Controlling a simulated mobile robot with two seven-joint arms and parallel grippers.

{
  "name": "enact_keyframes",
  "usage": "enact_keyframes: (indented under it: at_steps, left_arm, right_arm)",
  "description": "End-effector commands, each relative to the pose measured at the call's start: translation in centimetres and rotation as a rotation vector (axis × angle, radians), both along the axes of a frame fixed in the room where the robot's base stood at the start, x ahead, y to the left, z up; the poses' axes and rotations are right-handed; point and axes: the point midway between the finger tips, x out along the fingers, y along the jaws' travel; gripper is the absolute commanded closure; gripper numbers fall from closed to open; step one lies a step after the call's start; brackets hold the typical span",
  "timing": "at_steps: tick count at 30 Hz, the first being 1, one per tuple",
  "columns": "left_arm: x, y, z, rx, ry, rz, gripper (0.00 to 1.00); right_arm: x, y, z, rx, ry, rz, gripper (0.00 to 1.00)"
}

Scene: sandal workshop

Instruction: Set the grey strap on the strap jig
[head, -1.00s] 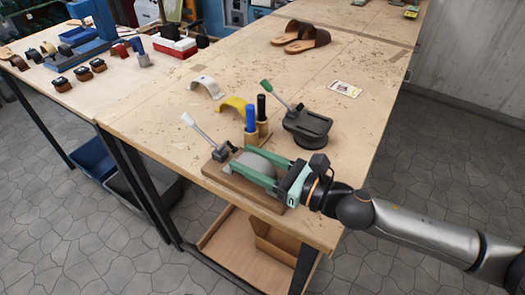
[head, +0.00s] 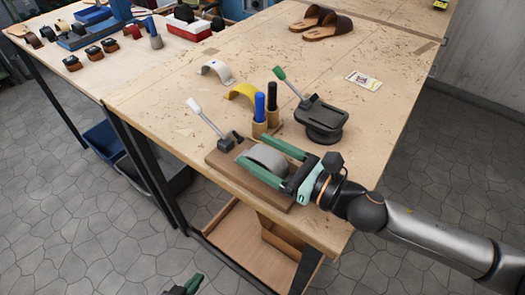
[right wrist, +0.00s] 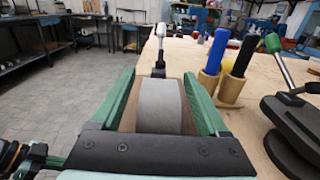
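The grey strap (head: 268,156) is a curved arch on the wooden board of the strap jig (head: 226,163), near the front of the bench. The jig's toggle clamp, with a white-tipped lever (head: 205,118), stands at its far end, lever tilted up. My right gripper (head: 252,149) has its green fingers on both sides of the strap. In the right wrist view the strap (right wrist: 159,108) lies between the fingers with gaps on both sides, so the gripper is open. Of my left gripper (head: 185,287), only green tips show at the bottom edge; its opening is unclear.
Blue and black pens stand in wooden holders (head: 260,129) close behind the jig. A dark round fixture with a green-tipped lever (head: 321,118) is right of them. Yellow (head: 241,91) and white (head: 216,70) straps lie farther back. A card (head: 364,80) and sandals (head: 322,24) lie beyond.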

Motion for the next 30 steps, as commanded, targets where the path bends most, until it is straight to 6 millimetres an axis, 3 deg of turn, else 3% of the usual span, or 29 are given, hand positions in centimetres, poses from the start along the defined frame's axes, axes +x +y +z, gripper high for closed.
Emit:
enact_keyframes:
  at_steps: [11,24,30]
  left_arm:
    - [0.0,0.0,0.1,0.0,-0.001,0.0,1.0]
    - [0.0,0.0,-2.5,0.0,0.001,-0.001,1.0]
    - [-0.2,-0.3,-3.8,-0.001,0.016,-0.007,1.0]
  right_arm:
    - [-0.2,-0.4,0.2,0.0,0.0,-0.001,0.21]
    - [-4.8,-6.7,-0.2,-0.002,0.003,-0.003,0.21]
    - [-6.1,-8.6,-0.1,0.001,0.002,-0.003,0.21]
